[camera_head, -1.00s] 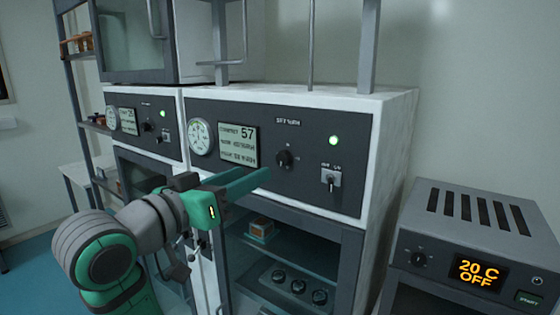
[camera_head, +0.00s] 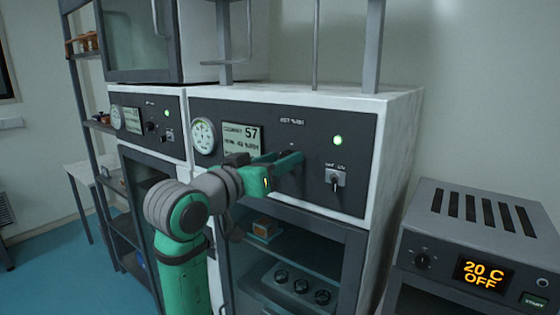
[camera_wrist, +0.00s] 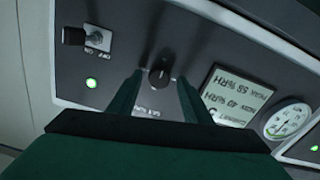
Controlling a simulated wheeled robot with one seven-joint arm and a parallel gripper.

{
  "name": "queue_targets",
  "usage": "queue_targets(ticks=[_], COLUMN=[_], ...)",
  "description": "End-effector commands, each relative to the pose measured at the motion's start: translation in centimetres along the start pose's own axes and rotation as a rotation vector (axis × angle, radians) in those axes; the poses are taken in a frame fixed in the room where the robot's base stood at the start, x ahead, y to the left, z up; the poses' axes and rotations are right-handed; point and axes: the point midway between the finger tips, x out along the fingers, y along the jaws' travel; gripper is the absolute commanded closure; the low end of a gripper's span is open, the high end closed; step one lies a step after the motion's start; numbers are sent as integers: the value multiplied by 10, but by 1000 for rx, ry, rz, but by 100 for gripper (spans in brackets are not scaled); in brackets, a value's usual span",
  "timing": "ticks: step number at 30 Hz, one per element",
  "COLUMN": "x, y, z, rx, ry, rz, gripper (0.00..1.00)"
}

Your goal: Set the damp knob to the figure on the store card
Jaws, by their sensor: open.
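The dark damp knob (camera_wrist: 160,72) sits on the grey control panel (camera_head: 315,185), which has a "SET %RH" label. My gripper (camera_wrist: 158,80) is open, with one green finger on each side of the knob in the wrist view. I cannot tell whether either finger touches it. In the head view my gripper (camera_head: 285,160) is at the panel and its fingers hide the knob. I cannot make out a store card.
A round dial (camera_head: 203,135) is left of the display. A toggle switch (camera_head: 334,178) and a lit green lamp (camera_head: 337,140) are to the right. A similar cabinet panel (camera_head: 150,118) stands at left. An oven (camera_head: 480,250) reading 20 C OFF stands at right.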

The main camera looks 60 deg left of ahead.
Motion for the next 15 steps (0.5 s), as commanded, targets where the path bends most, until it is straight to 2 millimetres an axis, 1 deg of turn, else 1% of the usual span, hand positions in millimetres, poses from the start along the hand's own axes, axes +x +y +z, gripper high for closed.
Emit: queue_targets(ticks=[5,8,9,10,11,15], x=[1,1,1,1,1,1], y=[2,2,2,2,2,2], z=[0,0,0,0,1,1], rx=[0,0,0,0,0,2], ry=[-1,-1,-1,-1,-1,-1], rz=[3,4,4,4,4,3], gripper=[55,77,86,93,96,96])
